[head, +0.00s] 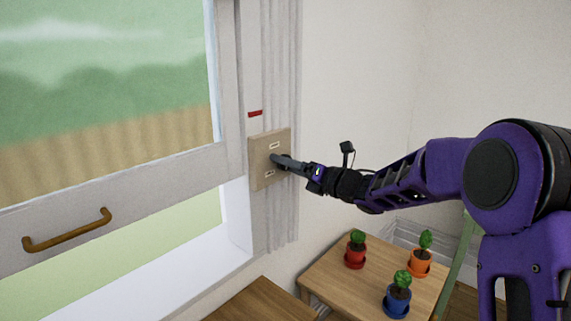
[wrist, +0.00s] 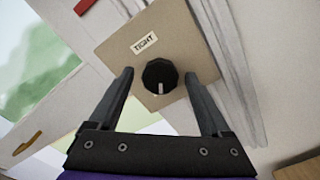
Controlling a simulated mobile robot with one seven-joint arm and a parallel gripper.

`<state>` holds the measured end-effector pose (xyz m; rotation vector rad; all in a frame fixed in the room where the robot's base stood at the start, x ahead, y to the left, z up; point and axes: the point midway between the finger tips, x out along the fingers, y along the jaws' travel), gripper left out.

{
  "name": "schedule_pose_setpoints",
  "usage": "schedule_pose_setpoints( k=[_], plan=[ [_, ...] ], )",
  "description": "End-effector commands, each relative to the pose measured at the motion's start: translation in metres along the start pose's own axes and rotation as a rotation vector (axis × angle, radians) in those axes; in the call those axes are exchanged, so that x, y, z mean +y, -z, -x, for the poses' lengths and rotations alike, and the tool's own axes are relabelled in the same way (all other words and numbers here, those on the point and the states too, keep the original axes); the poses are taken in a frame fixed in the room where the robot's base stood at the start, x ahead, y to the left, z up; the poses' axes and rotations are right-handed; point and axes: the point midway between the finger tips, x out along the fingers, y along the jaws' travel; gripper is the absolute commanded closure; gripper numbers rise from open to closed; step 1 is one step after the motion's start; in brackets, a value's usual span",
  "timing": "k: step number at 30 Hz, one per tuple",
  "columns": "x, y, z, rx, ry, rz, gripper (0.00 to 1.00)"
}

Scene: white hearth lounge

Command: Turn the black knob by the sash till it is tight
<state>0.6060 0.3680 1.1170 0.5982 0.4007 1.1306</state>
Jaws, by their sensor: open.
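The black knob (wrist: 160,76) sits on a beige plate (wrist: 193,45) beside the window. It is faceted, with a pale mark pointing toward the bottom of the wrist view. A label reading TIGHT (wrist: 145,43) is above it in that view. My gripper (wrist: 165,88) is open, its two fingers on either side of the knob with gaps between. In the head view my gripper (head: 281,161) reaches the plate (head: 262,165) and largely hides the knob. The window sash (head: 120,195) is raised, with an open gap below it and a brass handle (head: 68,232) on its rail.
A red mark (head: 255,113) is on the frame above the plate. Below my arm, a wooden table (head: 345,275) holds red, orange and blue potted plants. The white wall at right is clear.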

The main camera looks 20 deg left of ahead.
Motion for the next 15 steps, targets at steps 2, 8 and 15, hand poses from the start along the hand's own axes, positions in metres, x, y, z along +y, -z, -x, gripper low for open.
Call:
schedule_pose_setpoints(
  k=[2,8,15],
  plan=[
    [0.0000,-0.0001,-0.0059,0.000,-0.001,-0.001,0.18],
    [0.0000,0.0001,-0.0096,-0.001,0.000,-0.001,0.18],
    [-0.0001,0.0000,-0.0092,-0.001,0.000,-0.001,0.36]
  ],
)
